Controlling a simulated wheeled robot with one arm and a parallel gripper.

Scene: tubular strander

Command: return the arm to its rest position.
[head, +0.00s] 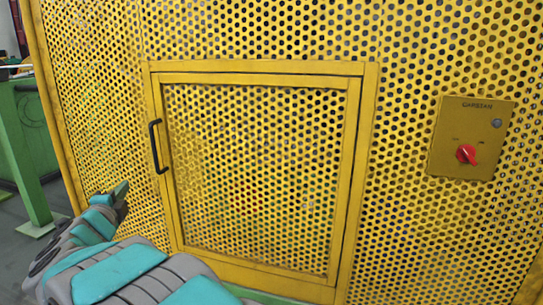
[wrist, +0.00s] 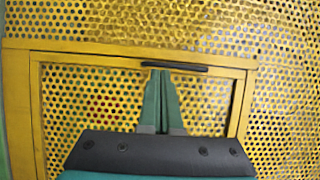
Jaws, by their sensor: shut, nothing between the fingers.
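My gripper (head: 122,188) is at the lower left in the head view, at the end of my teal and grey arm. In the wrist view my gripper (wrist: 163,74) shows its two fingers together, with nothing between them. The fingertips appear just below the black door handle (wrist: 174,66) in that view; I cannot tell the gap in depth. In the head view the handle (head: 157,146) stands apart from my gripper, up and to the right. The framed yellow mesh door (head: 262,79) appears closed in its frame.
A perforated yellow guard wall (head: 255,30) fills most of the head view. A control box (head: 471,138) with a red rotary switch (head: 466,154) is on it at the right. A green post (head: 22,150) stands at the left, with grey floor (head: 35,255) near it.

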